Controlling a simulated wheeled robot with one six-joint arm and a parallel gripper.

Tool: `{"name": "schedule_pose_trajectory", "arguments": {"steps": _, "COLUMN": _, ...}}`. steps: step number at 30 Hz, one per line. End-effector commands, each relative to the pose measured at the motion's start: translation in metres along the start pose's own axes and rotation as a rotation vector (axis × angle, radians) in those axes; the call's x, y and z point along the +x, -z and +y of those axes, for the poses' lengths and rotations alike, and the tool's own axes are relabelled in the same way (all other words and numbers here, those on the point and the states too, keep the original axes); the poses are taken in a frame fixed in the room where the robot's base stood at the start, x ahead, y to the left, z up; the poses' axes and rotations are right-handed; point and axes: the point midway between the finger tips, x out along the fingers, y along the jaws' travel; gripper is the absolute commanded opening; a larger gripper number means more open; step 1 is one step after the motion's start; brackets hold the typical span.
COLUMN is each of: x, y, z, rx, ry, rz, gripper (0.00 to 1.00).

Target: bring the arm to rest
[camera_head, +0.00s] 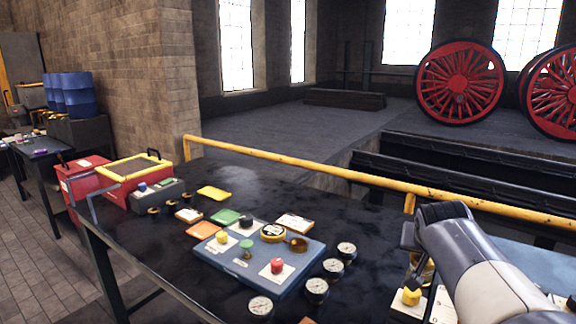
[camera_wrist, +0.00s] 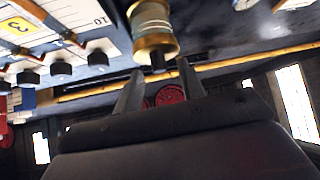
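My arm (camera_head: 480,270) reaches in from the lower right of the head view, over the right part of the dark workbench (camera_head: 150,245). A brass and glass cylinder (camera_wrist: 153,28) stands just past the fingertips in that view. I cannot tell whether the fingers touch it. In the head view a brass piece (camera_head: 428,270) shows partly behind my arm, and my fingers are mostly hidden.
A blue-grey panel (camera_head: 240,285) with coloured knobs lies mid-bench, with several gauges (camera_head: 317,290) beside it. A yellow knob (camera_head: 411,296) stands near my arm. A yellow rail (camera_head: 300,163) runs behind the bench. A red toolbox (camera_head: 85,175) stands at the left end.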

Motion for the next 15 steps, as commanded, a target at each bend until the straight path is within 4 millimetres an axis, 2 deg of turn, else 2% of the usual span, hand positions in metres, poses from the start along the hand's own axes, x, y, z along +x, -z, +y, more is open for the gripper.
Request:
{"name": "schedule_pose_trajectory", "arguments": {"steps": 2, "x": 0.015, "y": -0.001, "z": 0.000, "rx": 0.000, "ry": -0.001, "rz": -0.004, "gripper": 0.38}}
{"name": "schedule_pose_trajectory", "arguments": {"steps": 4, "x": 0.011, "y": 0.006, "z": 0.000, "rx": 0.001, "ry": 0.001, "rz": -0.015, "gripper": 0.38}}
{"name": "schedule_pose_trajectory", "arguments": {"steps": 15, "x": 0.010, "y": 0.012, "z": 0.001, "rx": 0.013, "ry": 0.011, "rz": -0.115, "gripper": 0.38}}
